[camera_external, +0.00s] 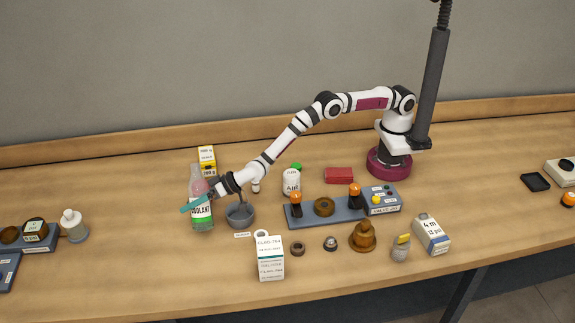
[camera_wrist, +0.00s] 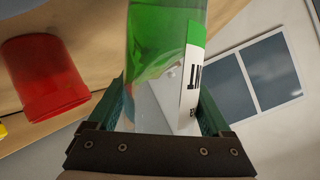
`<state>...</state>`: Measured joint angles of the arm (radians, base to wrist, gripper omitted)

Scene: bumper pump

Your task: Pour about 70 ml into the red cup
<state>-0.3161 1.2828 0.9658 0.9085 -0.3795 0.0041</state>
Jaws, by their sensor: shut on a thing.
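My gripper (camera_external: 200,202) is shut on a bottle labelled COOLANT (camera_external: 201,221), with its teal fingers around the bottle's body. The bottle stands close to upright in the external view; I cannot tell whether its base touches the table. In the wrist view the bottle (camera_wrist: 160,40) fills the space between the fingers (camera_wrist: 160,115), showing a green part and a white label. A red cup (camera_wrist: 45,75) is at the left of the wrist view, apart from the bottle. I cannot make out the cup in the external view, and its inside is not visible.
A grey bowl (camera_external: 240,215) stands just right of the bottle. A yellow-and-white box (camera_external: 207,160) is behind it. A white carton (camera_external: 270,257), a white AIR container (camera_external: 291,182) and a blue panel (camera_external: 335,212) are further right.

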